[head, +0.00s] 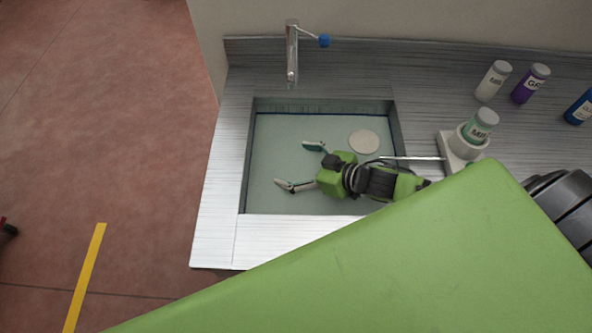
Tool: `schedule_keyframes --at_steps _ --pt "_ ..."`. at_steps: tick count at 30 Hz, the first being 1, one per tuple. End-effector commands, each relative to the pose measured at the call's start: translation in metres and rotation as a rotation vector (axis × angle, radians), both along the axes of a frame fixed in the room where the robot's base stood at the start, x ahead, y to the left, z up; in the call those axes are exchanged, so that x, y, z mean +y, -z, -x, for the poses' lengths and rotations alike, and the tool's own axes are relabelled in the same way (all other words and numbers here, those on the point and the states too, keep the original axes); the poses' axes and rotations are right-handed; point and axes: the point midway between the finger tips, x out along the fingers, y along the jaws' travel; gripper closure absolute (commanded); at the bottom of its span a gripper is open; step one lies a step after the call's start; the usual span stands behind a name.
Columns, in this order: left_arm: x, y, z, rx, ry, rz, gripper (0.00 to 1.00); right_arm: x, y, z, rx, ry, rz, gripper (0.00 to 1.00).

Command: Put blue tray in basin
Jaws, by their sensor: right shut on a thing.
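The basin (245,160) is a rectangular sink set in the metal counter. Its inside is pale blue-green, with a thin dark blue line along the back and left. I cannot tell whether this line is the rim of the blue tray or part of the basin; no other tray shows. My right gripper (301,167), green and black, reaches in from the right over the basin. Its two fingers point left and stand well apart, and what they hold cannot be made out. A pale round disc (363,142) shows behind it. My left gripper is not in view.
A tap (292,55) with a blue knob stands behind the basin. A bottle in a white holder (448,146) stands right of the basin, close to my right arm. A white bottle (493,81), a purple bottle (530,84) and a blue bottle (579,109) stand farther right.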

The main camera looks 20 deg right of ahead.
Motion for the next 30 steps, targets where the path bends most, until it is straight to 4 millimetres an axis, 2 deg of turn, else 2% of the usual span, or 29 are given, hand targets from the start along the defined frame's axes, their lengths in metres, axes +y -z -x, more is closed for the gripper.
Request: schedule_keyframes --at_steps 9,17,18,19,30 --pt "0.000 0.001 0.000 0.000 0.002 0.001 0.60 0.001 0.038 -0.001 -0.003 -0.001 -0.001 0.66" --pt "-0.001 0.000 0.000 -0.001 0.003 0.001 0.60 0.001 0.041 -0.001 -0.003 -0.001 -0.001 0.66" --pt "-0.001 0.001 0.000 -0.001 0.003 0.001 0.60 0.000 0.043 0.001 0.001 0.000 0.002 0.05" --pt "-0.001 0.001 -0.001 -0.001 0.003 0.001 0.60 0.000 0.043 0.001 0.002 0.000 0.001 0.00" --pt "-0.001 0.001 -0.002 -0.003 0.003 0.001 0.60 -0.004 0.041 0.005 0.002 0.000 0.003 0.00"
